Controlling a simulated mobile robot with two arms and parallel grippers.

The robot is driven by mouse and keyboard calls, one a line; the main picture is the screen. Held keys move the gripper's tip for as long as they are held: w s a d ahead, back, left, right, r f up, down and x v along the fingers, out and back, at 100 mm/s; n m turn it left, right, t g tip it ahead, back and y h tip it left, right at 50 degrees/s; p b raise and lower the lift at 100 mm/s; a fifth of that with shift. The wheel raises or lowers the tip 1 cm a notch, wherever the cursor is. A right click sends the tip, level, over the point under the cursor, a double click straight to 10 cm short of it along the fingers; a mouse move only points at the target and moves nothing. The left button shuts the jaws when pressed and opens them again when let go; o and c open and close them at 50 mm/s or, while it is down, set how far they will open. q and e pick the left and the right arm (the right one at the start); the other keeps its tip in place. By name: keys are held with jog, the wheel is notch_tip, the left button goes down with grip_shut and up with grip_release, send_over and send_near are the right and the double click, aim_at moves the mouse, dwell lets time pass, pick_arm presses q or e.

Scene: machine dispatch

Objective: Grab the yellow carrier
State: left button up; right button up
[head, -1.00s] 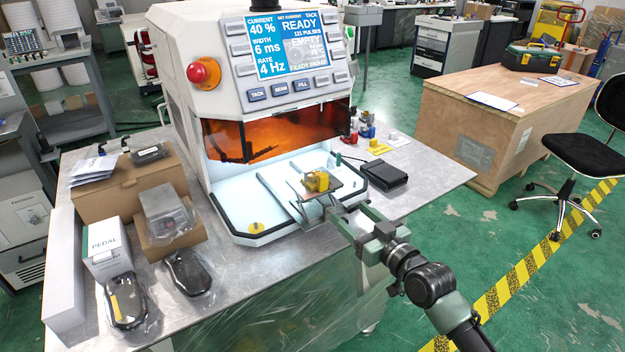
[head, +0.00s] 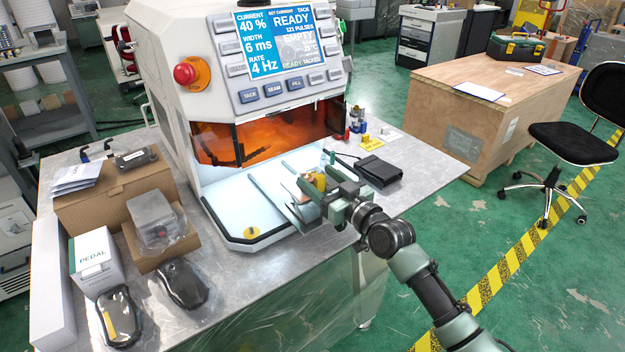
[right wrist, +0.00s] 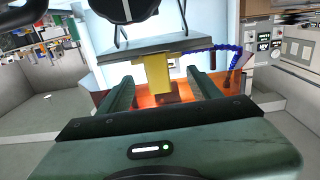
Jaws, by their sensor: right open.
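The yellow carrier (head: 317,181) is a small yellow block at the front opening of the white machine, on or beside a narrow tray (head: 297,212). My right gripper (head: 333,188) comes in from the right and covers part of it. In the right wrist view, the yellow carrier (right wrist: 154,75) stands between the two green fingers of my open right gripper (right wrist: 158,88). A gap shows on each side of it, so the fingers are not closed on it. My left gripper is not in view.
The white machine (head: 190,120) has an orange window (head: 290,130) just behind the carrier. A black pedal-like box (head: 379,171) lies right of the gripper. Boxes (head: 112,190) and bagged dark items (head: 182,283) fill the table's left side.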

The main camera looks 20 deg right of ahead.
jog(key=shift+w+a, duration=0.1)
jog(key=shift+w, duration=0.25)
grip_shut()
jog(key=shift+r, duration=0.1)
